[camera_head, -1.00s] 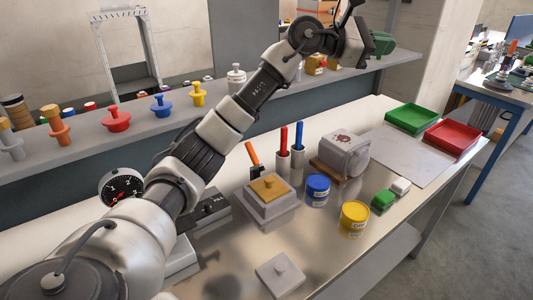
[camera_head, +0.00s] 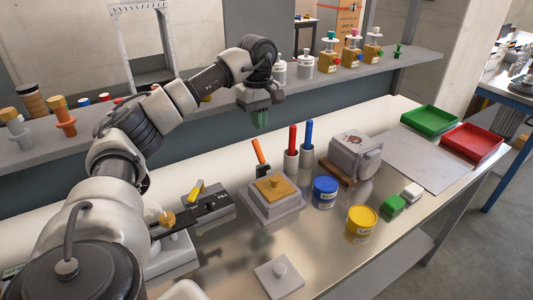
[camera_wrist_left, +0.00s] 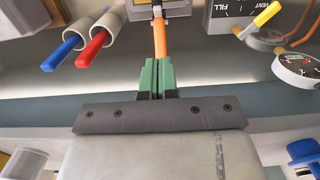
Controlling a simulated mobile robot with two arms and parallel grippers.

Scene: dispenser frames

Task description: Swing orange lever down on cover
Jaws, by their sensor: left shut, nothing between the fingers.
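The orange lever (camera_head: 260,152) stands up, slightly tilted, at the back of a grey box with a tan cover (camera_head: 271,187) on top. My left gripper (camera_head: 262,122) hangs pointing down above and behind the lever, near the shelf edge. In the left wrist view, its green fingers (camera_wrist_left: 157,78) are shut with nothing between them. The orange lever (camera_wrist_left: 159,38) lies in line just beyond the fingertips there; I cannot tell whether they touch. My right gripper is not in view.
Red (camera_head: 292,140) and blue (camera_head: 308,135) handles stand in holders right of the lever. A black FILL/VENT panel with a yellow lever (camera_head: 196,190) is to the left. Blue (camera_head: 325,192) and yellow (camera_head: 361,223) tins stand to the right. The shelf (camera_head: 300,88) runs behind.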

